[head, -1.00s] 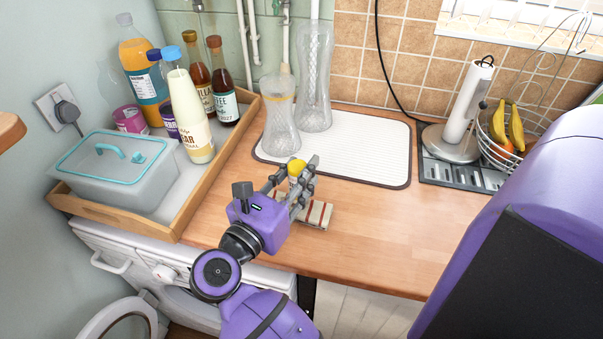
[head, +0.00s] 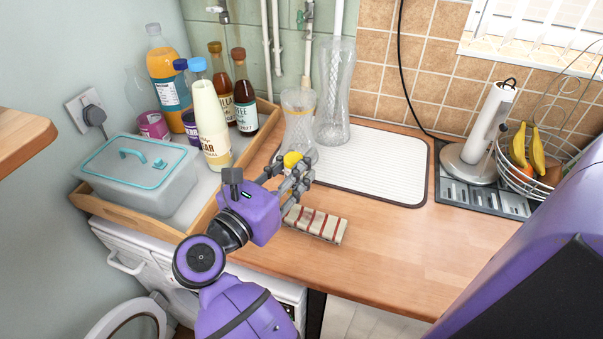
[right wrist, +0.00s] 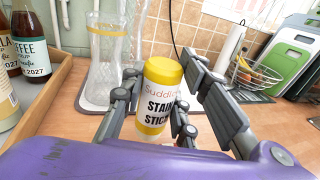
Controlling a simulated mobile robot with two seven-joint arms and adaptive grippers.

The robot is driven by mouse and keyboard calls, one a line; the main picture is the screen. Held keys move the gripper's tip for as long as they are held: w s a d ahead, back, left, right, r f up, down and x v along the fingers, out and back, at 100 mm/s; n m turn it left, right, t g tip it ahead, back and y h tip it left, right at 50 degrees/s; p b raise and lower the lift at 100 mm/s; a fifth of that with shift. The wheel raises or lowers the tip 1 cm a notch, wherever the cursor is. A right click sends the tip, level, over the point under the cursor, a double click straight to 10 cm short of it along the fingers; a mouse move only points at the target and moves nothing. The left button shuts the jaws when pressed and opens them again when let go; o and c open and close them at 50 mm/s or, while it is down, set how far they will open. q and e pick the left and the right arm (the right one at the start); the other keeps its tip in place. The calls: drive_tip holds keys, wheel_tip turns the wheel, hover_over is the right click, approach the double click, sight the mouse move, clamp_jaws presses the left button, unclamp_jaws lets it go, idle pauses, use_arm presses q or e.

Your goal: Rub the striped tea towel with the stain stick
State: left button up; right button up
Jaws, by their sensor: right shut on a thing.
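My right gripper (head: 292,172) is shut on the stain stick (head: 292,161), a white stick with a yellow cap. In the right wrist view the stain stick (right wrist: 160,100) stands upright between the fingers, its label facing the camera and a yellow band low on it. The striped tea towel (head: 316,224), cream with red stripes and folded small, lies on the wooden worktop. The gripper is above and behind the towel's left end; I cannot tell whether the stick touches anything. My left gripper is not in view.
A wooden tray (head: 203,222) with bottles and a lidded box (head: 140,172) stands left. Glass vases (head: 299,120) stand behind the gripper by a white draining mat (head: 375,168). A paper towel holder (head: 485,135) and fruit bowl (head: 550,170) are right. Worktop (head: 410,250) right of the towel is clear.

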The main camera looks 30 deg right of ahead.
drive_tip(key=shift+r, duration=0.95)
drive_tip(key=shift+r+p, duration=0.3)
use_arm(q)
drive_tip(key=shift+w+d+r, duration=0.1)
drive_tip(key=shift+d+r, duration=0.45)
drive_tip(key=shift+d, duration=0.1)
use_arm(e)
drive_tip(key=shift+f, duration=0.1)
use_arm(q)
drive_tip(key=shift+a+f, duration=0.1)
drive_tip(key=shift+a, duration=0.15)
